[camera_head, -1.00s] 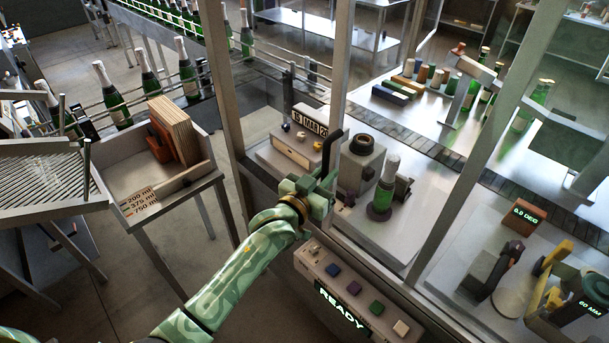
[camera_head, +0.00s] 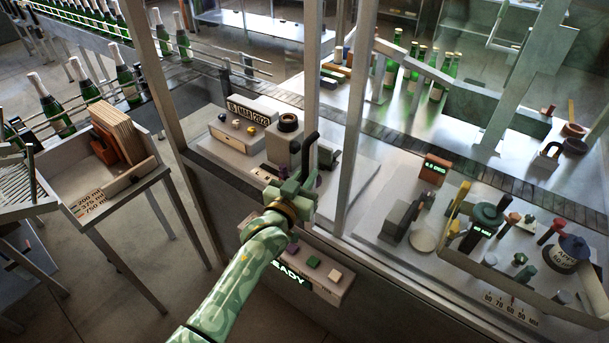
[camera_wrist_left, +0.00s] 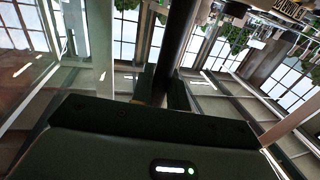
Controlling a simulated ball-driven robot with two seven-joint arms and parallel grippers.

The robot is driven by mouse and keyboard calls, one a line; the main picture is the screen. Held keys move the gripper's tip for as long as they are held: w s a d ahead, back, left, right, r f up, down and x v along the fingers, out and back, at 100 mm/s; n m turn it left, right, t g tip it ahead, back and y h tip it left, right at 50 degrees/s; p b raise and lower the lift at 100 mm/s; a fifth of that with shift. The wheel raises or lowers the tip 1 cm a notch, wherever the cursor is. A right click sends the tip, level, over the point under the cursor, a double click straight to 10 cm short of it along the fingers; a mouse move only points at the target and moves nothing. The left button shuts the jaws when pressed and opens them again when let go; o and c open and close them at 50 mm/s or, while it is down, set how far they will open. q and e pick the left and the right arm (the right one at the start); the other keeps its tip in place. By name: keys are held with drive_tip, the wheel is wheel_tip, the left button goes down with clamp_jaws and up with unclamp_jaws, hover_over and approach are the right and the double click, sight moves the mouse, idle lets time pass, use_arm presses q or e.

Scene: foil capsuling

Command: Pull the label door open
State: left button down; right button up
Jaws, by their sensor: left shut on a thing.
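The label door's upright metal stile (camera_head: 325,70) stands in front of the machine. Its dark upright handle (camera_head: 310,150) rises from my left gripper (camera_head: 297,188). In the left wrist view, the dark handle bar (camera_wrist_left: 178,40) runs up from between the fingers of my left gripper (camera_wrist_left: 160,92), which is shut on it. The stile stands close to a fixed frame post (camera_head: 355,110), with a wide span to its left up to another post (camera_head: 165,80). My gripper and arm hide the lower handle and part of the bench behind. My right gripper is not in view.
A carton tray (camera_head: 120,185) stands at left. Bottles (camera_head: 50,107) line a conveyor.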

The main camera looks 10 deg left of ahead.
use_arm(q)
drive_tip(key=c, duration=1.5)
unclamp_jaws()
drive_tip(key=shift+o, duration=0.2)
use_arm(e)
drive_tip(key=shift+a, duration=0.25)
use_arm(q)
drive_tip(key=shift+a, duration=0.1)
drive_tip(key=shift+s, duration=0.15)
drive_tip(key=b+v, duration=0.1)
drive_tip(key=v, duration=1.5)
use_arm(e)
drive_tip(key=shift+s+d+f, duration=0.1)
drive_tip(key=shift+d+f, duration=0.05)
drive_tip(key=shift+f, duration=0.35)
